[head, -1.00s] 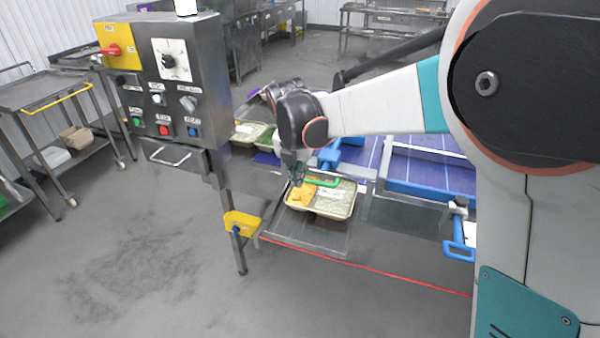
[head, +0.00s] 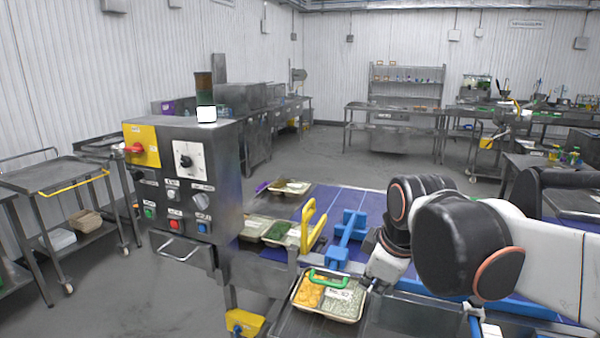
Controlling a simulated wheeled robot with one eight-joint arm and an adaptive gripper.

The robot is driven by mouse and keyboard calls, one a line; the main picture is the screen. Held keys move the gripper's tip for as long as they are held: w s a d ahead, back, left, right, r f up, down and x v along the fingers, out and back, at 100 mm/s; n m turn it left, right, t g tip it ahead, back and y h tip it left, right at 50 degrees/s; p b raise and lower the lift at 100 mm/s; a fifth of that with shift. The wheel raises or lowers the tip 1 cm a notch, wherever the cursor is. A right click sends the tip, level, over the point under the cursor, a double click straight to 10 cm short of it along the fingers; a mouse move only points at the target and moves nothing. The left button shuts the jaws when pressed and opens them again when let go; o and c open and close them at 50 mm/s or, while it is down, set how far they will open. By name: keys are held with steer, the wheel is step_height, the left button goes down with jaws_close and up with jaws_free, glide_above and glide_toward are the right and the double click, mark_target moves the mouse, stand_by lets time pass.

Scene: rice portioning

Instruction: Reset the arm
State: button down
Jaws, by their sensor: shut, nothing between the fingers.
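My arm reaches in from the right in the head view, bent, with its end low over the near end of the line. My gripper (head: 373,280) is small and partly hidden at the end of the white wrist; it is shut and empty. It is at the back right edge of a two-part food tray (head: 330,313); I cannot tell whether they touch. The tray holds orange food at left and pale food at right. A green-handled thing (head: 328,277) shows at the tray's back edge.
A steel control box (head: 185,180) stands left of the tray. Behind are a blue conveyor (head: 365,202), a yellow handle (head: 308,225), a blue fixture (head: 347,235) and more food trays (head: 280,232). Trolleys stand at far left.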

steer(key=s+d+f+m+t, duration=0.1)
steer(key=s+d+f+m, duration=0.2)
steer(key=s+m, duration=0.3)
steer(key=s+d+f+m+t+h, duration=0.1)
steer(key=s+d+f+m, duration=0.2)
steer(key=s+m, duration=0.3)
steer(key=shift+s+d+b, duration=0.3)
steer(key=shift+d+b, duration=0.1)
